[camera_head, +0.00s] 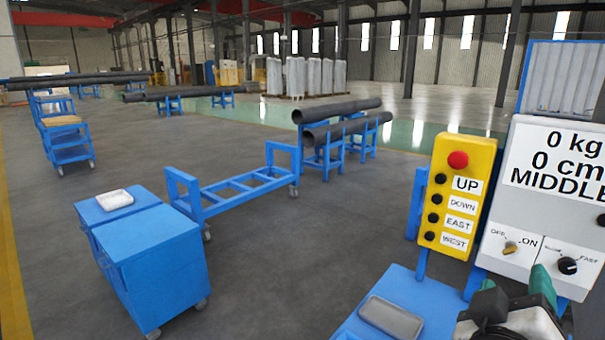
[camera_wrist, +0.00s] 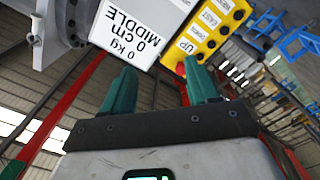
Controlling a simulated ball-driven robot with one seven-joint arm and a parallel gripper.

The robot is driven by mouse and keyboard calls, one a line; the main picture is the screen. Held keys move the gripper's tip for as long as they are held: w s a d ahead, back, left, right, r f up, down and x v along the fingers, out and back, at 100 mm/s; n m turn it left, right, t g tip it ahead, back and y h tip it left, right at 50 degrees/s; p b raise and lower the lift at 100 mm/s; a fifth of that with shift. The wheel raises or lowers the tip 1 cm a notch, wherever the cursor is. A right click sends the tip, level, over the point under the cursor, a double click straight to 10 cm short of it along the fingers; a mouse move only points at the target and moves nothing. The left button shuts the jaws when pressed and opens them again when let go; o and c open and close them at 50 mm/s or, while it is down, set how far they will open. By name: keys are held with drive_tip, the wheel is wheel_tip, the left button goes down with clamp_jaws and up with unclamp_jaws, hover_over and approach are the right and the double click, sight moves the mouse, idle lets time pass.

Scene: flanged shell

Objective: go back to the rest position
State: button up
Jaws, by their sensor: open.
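My gripper (camera_head: 515,283) is at the lower right of the head view, in front of the lower part of a white control box (camera_head: 550,205). In the wrist view my gripper (camera_wrist: 157,66) shows two green fingers spread apart with nothing between them. The white box, reading "0 kg 0 cm MIDDLE", also shows beyond the fingers in the wrist view (camera_wrist: 160,25). A yellow button panel (camera_head: 460,195) with a red button (camera_head: 458,160) stands left of it. I cannot tell how far the fingertips are from the box.
A grey tray (camera_head: 391,318) lies on a blue surface (camera_head: 430,290) left of my gripper. A blue cabinet (camera_head: 150,265) with a white tray (camera_head: 115,200) and a blue cart (camera_head: 235,190) stand left. Pipes (camera_head: 335,110) rest on stands behind. Floor between is clear.

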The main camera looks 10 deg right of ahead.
drive_tip(key=s+a+f+n+g+y, duration=0.15)
drive_tip(key=f+y, duration=0.35)
drive_tip(key=f, duration=0.8)
drive_tip(key=s+a+f+g+y, duration=0.2)
drive_tip(key=f+y, duration=0.4)
drive_tip(key=f, duration=0.7)
drive_tip(key=s+a+f+g+y+b, duration=0.3)
drive_tip(key=s+f+g+b, duration=0.2)
drive_tip(key=s+f, duration=1.1)
wheel_tip(320, 180, down, 3)
drive_tip(key=shift+s+f+g, duration=0.15)
drive_tip(key=shift+g, duration=0.6)
